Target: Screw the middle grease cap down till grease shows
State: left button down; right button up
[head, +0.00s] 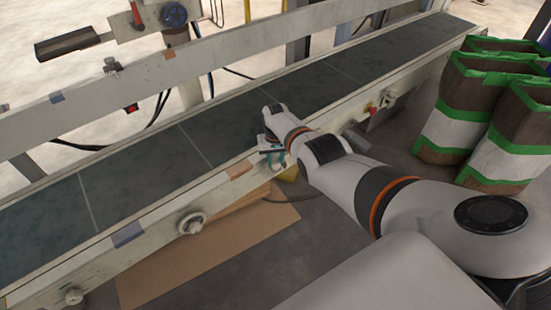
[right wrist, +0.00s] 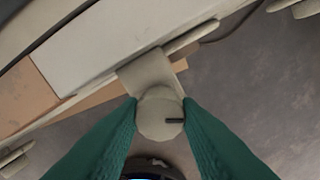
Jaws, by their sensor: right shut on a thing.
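The middle grease cap (right wrist: 160,114) is a pale, round, faceted knob with a short black mark on its face, on a bracket at the conveyor's near side rail. My right gripper (right wrist: 160,112) has its two green fingers shut on opposite sides of the cap. In the head view my right gripper (head: 276,157) is at the near rail, and its wrist and fingers hide the cap. I see no grease around the cap in the right wrist view. My left gripper is in neither view.
The dark conveyor belt (head: 140,178) is empty. Brown sacks with green and white bands (head: 455,120) stand at the right. Cardboard (head: 210,250) lies below the rail.

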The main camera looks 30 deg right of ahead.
jog(key=m, duration=0.4)
jog(key=shift+m, duration=0.3)
jog(key=m, duration=0.3)
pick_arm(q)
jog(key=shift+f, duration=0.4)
pick_arm(e)
jog(key=shift+m, duration=1.1)
jog(key=o, duration=0.9)
jog(key=shift+o, duration=0.4)
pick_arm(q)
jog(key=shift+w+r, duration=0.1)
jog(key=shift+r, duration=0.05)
